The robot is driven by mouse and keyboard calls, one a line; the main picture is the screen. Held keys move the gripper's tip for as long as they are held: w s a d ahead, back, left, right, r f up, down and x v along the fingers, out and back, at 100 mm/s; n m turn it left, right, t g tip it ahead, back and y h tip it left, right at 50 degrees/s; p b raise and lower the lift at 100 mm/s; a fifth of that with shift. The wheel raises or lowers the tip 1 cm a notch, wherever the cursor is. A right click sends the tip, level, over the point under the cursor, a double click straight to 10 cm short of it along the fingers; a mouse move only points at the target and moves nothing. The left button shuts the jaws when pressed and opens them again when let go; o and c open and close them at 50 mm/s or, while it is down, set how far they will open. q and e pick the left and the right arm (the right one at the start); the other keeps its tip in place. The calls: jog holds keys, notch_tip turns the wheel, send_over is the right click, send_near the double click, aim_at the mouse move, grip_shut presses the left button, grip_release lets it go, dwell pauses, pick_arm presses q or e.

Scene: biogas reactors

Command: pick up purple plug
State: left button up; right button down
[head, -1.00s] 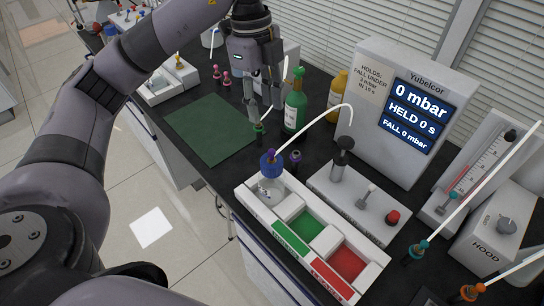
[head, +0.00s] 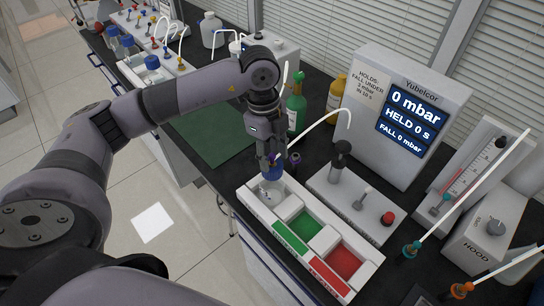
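A small bottle with a blue cap (head: 272,174) stands in the white, left compartment of the tray (head: 250,208). The purple plug at the top of this cap is mostly hidden by my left gripper (head: 270,161). The gripper points down right over the cap, fingertips at its top. I cannot tell whether the fingers are closed on the plug. A small dark purple piece (head: 294,159) stands on the bench just right of the gripper. My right gripper is not in view.
The tray also has green (head: 302,227) and red (head: 344,261) compartments. A white block with a dark plunger (head: 341,158) and the Yubelcor display unit (head: 405,110) stand to the right. A green bottle (head: 297,108) is behind the gripper. The green mat (head: 213,140) is clear.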

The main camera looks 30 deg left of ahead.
pick_arm(q)
jog(key=shift+f, duration=0.1)
jog(key=shift+c, duration=0.3)
grip_shut()
